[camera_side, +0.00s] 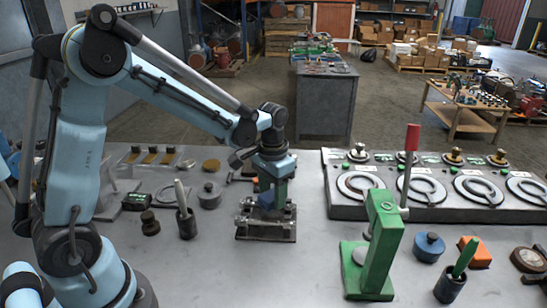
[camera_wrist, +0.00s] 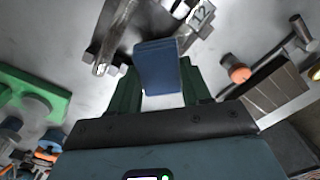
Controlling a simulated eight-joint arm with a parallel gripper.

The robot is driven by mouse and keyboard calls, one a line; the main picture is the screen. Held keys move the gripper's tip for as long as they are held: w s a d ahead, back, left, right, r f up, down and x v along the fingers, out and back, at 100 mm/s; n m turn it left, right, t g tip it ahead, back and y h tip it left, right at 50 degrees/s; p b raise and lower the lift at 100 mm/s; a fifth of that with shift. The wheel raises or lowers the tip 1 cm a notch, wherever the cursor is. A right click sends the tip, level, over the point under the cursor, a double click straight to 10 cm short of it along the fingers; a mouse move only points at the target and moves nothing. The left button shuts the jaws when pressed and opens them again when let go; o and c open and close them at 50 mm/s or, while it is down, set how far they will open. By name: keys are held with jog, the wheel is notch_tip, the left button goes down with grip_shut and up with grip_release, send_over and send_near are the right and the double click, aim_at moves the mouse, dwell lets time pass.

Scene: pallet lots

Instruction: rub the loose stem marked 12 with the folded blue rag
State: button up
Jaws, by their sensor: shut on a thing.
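My gripper (camera_side: 270,184) points down over a dark metal holder (camera_side: 265,232) on the grey bench. It is shut on the folded blue rag (camera_side: 266,200). In the wrist view, the rag (camera_wrist: 159,68) sits between the green fingers of my gripper (camera_wrist: 158,80). A metal stem with a tag marked 12 (camera_wrist: 200,14) shows at the top of the wrist view, just beyond the rag's upper right corner. The rag hides part of what lies beneath it. I cannot tell whether the rag touches the stem.
A green press (camera_side: 376,245) with a red-handled lever stands to the right. Behind it is a long grey panel (camera_side: 430,206) with round rings. A dark cup (camera_side: 187,225) holding a pale rod and a grey lidded pot (camera_side: 209,195) stand left of the holder.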

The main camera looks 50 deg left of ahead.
aim_at(255, 201)
jog(key=shift+w+d, duration=1.95)
jog(key=shift+s+a, duration=3.5)
jog(key=shift+s+a+r, duration=0.1)
jog(key=shift+s+r, duration=0.05)
jog(key=shift+r, duration=0.5)
jog(key=shift+s+a+r, duration=0.1)
jog(key=shift+r, duration=3.4)
jog(key=shift+a, duration=0.1)
